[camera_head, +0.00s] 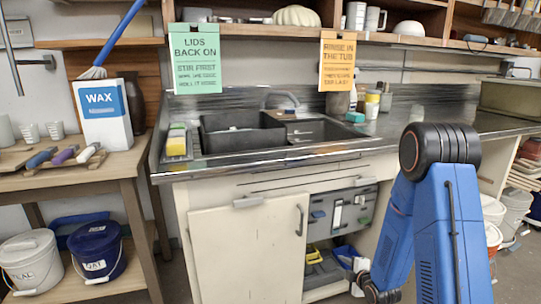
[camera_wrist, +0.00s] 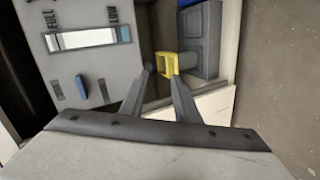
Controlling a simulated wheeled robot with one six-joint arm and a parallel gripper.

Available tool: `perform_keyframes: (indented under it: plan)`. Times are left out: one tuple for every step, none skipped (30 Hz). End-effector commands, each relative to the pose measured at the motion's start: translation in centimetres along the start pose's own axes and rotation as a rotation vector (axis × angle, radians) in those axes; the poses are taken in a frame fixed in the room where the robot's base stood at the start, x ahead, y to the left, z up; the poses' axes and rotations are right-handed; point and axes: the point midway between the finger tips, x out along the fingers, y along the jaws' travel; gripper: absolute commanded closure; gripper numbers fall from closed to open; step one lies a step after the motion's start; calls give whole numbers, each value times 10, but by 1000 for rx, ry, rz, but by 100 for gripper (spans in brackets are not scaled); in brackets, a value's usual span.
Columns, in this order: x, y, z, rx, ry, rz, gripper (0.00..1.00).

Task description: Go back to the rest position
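My gripper (camera_wrist: 161,70) shows in the wrist view with its two fingers apart, so it looks open. A yellow frame-like piece (camera_wrist: 167,62) shows at the fingertips, overlapping the right one; I cannot tell whether they touch. In the head view my blue arm stands at the right and bends down in front of the sink cabinet (camera_head: 235,250). Its lower end is near the cabinet's open bay, and the fingers cannot be made out there.
A grey panel with a white gauge (camera_wrist: 88,38) is close to my gripper; it also shows in the cabinet bay (camera_head: 338,215). The sink (camera_head: 240,140) is above. Left stands a wooden bench with a WAX box (camera_head: 103,115); lidded buckets (camera_head: 97,250) stand below it.

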Motion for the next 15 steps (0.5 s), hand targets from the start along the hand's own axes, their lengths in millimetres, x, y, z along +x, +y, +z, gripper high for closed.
perform_keyframes:
  plan:
    - [-6,12,-1,20,-12,-9,71]
    - [-10,16,-2,35,-21,-18,71]
    - [-15,22,-2,57,-33,-30,71]
    - [-19,27,-2,74,-43,-38,71]
    - [-23,31,-2,90,-52,-47,71]
    - [-28,37,-2,112,-65,-57,71]
    - [-33,42,-2,129,-74,-65,71]
    - [-37,45,-2,146,-84,-73,71]
    - [-44,51,-3,170,-98,-82,71]
    - [-49,55,-3,189,-108,-89,71]
    - [-54,59,-3,206,-118,-96,71]
    - [-60,64,-4,231,-132,-105,71]
    - [-66,68,-5,249,-142,-111,71]
    - [-71,71,-5,268,-152,-118,71]
    - [-79,76,-6,294,-166,-126,71]
